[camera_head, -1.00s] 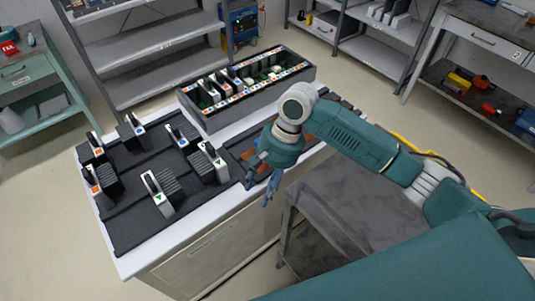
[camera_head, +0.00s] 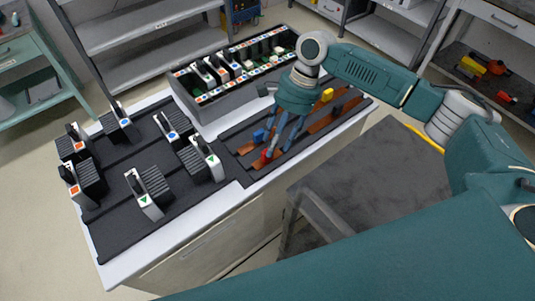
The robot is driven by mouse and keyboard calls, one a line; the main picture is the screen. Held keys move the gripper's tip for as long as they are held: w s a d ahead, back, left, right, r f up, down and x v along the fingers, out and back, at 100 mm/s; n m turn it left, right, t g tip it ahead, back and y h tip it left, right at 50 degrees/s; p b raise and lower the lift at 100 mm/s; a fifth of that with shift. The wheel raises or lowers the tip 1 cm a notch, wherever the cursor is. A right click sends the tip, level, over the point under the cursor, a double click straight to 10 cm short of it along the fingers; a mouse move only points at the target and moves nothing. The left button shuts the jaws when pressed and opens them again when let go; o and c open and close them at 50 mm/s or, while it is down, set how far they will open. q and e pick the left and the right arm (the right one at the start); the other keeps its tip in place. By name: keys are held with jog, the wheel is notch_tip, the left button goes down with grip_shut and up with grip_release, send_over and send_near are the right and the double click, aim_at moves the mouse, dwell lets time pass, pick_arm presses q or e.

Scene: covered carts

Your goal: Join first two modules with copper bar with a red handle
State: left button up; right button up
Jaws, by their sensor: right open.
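Flat copper bars lie on a dark tray (camera_head: 233,137) on the right part of the cart top. A red handle (camera_head: 266,156) shows at its front, beside a blue handle (camera_head: 260,135). A yellow handle (camera_head: 327,95) is farther back, near bare copper (camera_head: 320,124). My right gripper (camera_head: 278,153) is open, pointing down, with its blue fingers over the tray around the red handle; contact cannot be told. Black modules with white fronts stand on the dark mat, with orange (camera_head: 69,184), blue (camera_head: 167,128) and green (camera_head: 144,195) marks. My left gripper is not in view.
A grey bin (camera_head: 215,115) holding several more modules stands at the back of the cart. A lower grey table (camera_head: 370,180) is at the right. Shelves (camera_head: 150,45) and a green bench (camera_head: 25,65) are behind. The mat's front middle is clear.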

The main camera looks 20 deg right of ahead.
aim_at(264, 160)
jog(key=x, duration=0.4)
jog(key=shift+a+r+p, duration=0.1)
jog(key=shift+a+p, duration=0.1)
jog(key=shift+p, duration=0.1)
jog(key=shift+w, duration=0.1)
jog(key=shift+c, duration=1.3)
grip_shut()
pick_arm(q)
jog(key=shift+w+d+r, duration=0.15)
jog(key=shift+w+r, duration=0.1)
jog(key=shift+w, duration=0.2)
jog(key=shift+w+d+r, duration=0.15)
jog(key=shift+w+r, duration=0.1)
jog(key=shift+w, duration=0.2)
pick_arm(e)
jog(key=shift+r, duration=0.15)
